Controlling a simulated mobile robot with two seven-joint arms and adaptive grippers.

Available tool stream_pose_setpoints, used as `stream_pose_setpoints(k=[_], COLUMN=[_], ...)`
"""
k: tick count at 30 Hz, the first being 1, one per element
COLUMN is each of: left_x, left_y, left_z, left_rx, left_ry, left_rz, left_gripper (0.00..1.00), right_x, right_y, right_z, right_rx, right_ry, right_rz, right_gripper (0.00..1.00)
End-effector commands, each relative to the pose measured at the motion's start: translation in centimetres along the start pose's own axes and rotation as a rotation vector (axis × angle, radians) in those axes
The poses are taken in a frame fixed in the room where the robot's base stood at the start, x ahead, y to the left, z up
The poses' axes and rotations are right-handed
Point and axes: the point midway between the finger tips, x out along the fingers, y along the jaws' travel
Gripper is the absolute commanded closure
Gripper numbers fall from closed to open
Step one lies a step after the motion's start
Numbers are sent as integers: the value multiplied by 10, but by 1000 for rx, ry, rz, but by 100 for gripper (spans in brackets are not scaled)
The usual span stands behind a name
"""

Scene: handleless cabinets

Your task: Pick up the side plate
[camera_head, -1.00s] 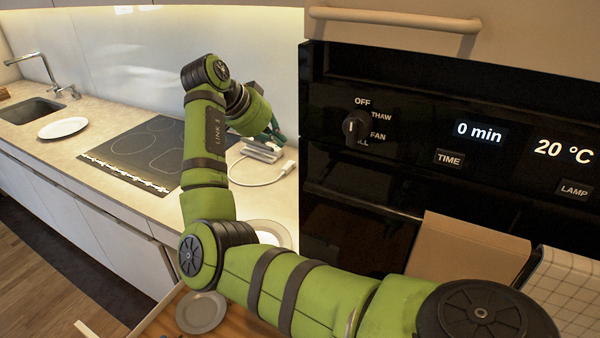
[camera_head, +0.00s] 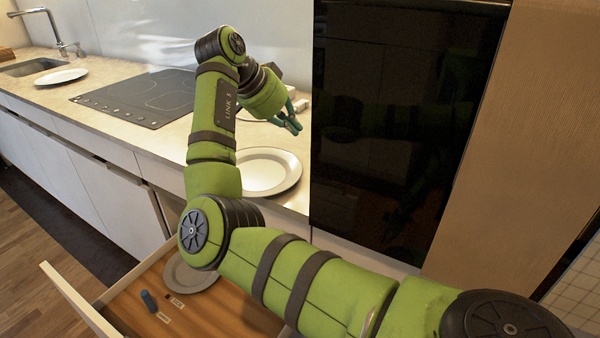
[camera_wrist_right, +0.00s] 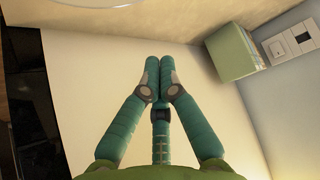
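Three plates show in the head view, and I cannot tell for sure which is the side plate. A small grey plate (camera_head: 193,274) lies in the open wooden drawer (camera_head: 225,310), partly behind my arm. A larger pale plate (camera_head: 268,175) lies on the counter beside the tall black oven, its left part hidden by my arm. A white plate (camera_head: 61,76) lies near the sink. My right gripper (camera_head: 287,118) is above the counter, beyond the larger plate, fingertips together and empty in the right wrist view (camera_wrist_right: 159,75). My left gripper is not in view.
The drawer also holds a small blue object (camera_head: 148,301). A black hob (camera_head: 145,97) is set into the counter (camera_head: 120,70). The black oven front (camera_head: 385,120) rises right of the gripper. The right wrist view shows a green box (camera_wrist_right: 233,52) and a wall socket (camera_wrist_right: 300,38).

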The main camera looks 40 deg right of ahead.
Motion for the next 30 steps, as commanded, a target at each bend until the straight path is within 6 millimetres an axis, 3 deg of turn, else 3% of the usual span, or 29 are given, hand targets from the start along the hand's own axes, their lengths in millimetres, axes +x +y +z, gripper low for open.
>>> stream_pose_setpoints(k=[8, 19, 24, 30], left_x=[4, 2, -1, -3], left_y=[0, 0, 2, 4], left_z=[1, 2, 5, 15], left_rx=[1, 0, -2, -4], left_ry=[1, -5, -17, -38], left_rz=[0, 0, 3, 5], left_gripper=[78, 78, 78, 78], right_x=[28, 105, 86, 79], right_y=[1, 1, 0, 0], right_z=[2, 2, 23, 33], right_rx=[0, 0, -2, 0], right_ry=[-1, -1, -1, 0], right_rz=[3, 3, -2, 0], right_gripper=[100, 100, 100, 100])
